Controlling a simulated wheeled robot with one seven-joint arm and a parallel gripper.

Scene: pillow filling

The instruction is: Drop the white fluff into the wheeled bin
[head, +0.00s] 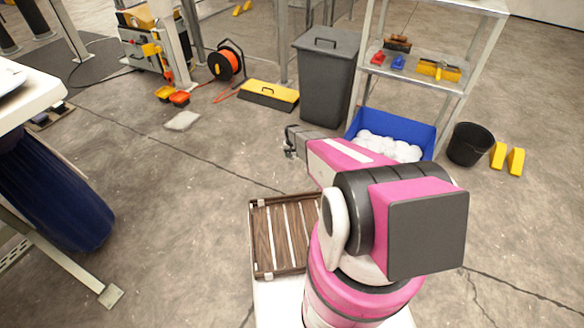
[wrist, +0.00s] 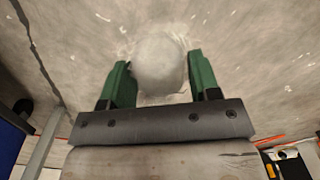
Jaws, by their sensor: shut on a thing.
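A pale, rounded lump of white fluff (wrist: 160,66) sits between the two green fingers of my gripper (wrist: 159,80) in the wrist view. The gripper is shut on it, with a finger on each side. In the head view my gripper (head: 289,152) is small, out at the end of my pink arm, above open floor; the fluff cannot be made out there. A tall dark grey bin (head: 326,85) stands behind and to the right of my gripper. Its lid with a handle looks closed, and no wheels show. More white fluff (head: 385,146) lies in a blue container (head: 412,130), partly hidden by my arm.
A metal shelf rack (head: 462,75) stands right of the grey bin. A black bucket (head: 470,146) and yellow wedges (head: 507,157) are further right. A yellow-topped box (head: 268,95) and orange cable reel (head: 225,64) stand left.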

